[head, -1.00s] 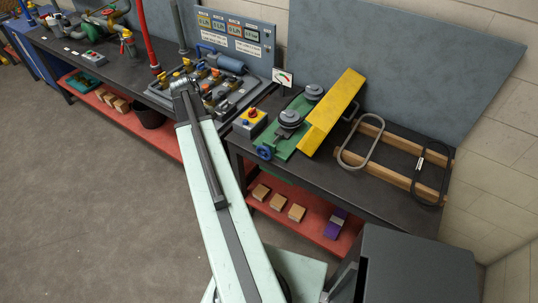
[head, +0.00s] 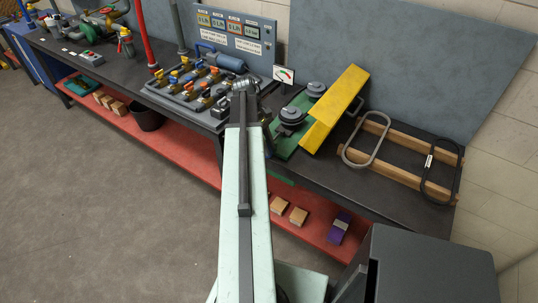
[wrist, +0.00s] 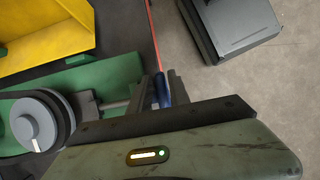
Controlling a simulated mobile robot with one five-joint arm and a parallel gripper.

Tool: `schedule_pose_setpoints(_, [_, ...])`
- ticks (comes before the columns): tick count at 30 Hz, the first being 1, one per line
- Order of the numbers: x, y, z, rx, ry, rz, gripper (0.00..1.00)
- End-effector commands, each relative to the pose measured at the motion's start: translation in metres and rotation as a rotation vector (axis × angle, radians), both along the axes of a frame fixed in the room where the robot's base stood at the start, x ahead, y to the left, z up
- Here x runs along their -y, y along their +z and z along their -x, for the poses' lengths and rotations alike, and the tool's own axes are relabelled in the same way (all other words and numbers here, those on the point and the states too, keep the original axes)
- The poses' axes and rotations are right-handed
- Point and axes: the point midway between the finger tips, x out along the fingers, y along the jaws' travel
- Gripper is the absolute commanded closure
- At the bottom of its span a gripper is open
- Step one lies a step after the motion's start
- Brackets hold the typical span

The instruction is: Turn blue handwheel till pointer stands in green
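The blue handwheel (wrist: 163,90) shows nearly edge-on in the wrist view, at the end of a shaft from the green machine base (wrist: 115,85). My gripper (wrist: 161,88) has its dark fingers on either side of the wheel. I cannot tell whether they touch it. In the head view my arm hides the gripper and most or all of the wheel. The pointer gauge (head: 284,74), a white plate with a coloured arc, stands behind the machine. Its needle is too small to read surely.
A yellow guard (head: 333,108) slopes over the machine, beside grey round rollers (head: 292,117). Oval hoops (head: 366,139) lie on wooden bars at the right. A valve board (head: 190,85) stands left of my arm. Open floor lies at the left front.

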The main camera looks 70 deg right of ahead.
Motion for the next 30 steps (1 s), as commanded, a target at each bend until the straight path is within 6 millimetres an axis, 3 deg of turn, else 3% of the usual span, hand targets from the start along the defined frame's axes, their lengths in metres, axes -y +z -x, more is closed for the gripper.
schedule_pose_setpoints(1, [-0.001,-0.0094,0.0022,0.0,0.0,0.0,0.77])
schedule_pose_setpoints(8, [-0.0008,-0.0071,0.0033,0.0,0.0,0.0,0.77])
schedule_pose_setpoints(12, [-0.0007,-0.007,0.0034,0.0,-0.001,0.0,1.0])
schedule_pose_setpoints(15, [0.0056,-0.007,0.0042,0.0,-0.004,0.001,1.0])
schedule_pose_setpoints(23, [-0.0007,-0.007,0.0056,0.033,-0.001,0.01,1.0])
schedule_pose_setpoints(30, [-0.0035,-0.0096,0.0103,0.163,-0.003,0.044,1.0])
